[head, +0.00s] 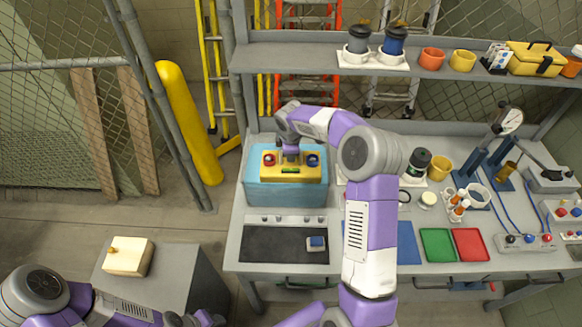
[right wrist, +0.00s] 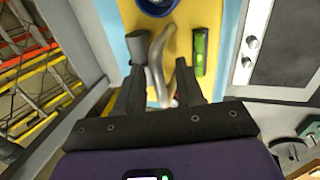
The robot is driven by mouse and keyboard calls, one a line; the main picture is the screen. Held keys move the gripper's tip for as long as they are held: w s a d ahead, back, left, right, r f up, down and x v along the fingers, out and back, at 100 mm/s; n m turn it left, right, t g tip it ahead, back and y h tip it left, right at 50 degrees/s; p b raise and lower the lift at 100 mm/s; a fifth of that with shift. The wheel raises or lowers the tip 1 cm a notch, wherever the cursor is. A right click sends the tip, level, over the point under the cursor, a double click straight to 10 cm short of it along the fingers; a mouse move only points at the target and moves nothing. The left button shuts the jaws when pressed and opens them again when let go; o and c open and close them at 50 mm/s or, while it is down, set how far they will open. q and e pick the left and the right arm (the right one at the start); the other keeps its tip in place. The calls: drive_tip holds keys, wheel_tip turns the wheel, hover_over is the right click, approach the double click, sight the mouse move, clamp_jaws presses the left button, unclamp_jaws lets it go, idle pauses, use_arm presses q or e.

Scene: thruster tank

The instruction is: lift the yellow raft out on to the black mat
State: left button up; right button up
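The yellow raft (head: 305,175) sits in the top of the light-blue tank (head: 285,195), with a red round part, a blue round part and a green vial-like strip on it. My right gripper (head: 291,158) is over the raft's middle. In the right wrist view its two fingers (right wrist: 160,85) stand apart on either side of the raft's bent grey handle (right wrist: 156,62), with gaps showing. The black mat (head: 270,245) lies in front of the tank, a small blue and white block (head: 316,243) on its right part.
A shelf (head: 300,60) with cups and a yellow toolbox (head: 535,57) runs above the bench's back. Green (head: 437,245) and red (head: 472,244) trays lie right of the mat, beyond my right arm. A wooden block (head: 127,258) rests on a grey cabinet at left.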

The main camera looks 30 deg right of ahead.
drive_tip(key=shift+c, duration=0.2)
clamp_jaws()
drive_tip(key=shift+r, duration=0.1)
wheel_tip(320, 180, up, 9)
drive_tip(key=shift+r, duration=0.15)
drive_tip(key=shift+r+p, duration=0.35)
drive_tip(key=shift+r, duration=0.05)
wheel_tip(320, 180, up, 9)
drive_tip(key=p, duration=0.8)
drive_tip(key=shift+f, duration=0.15)
idle(1.3)
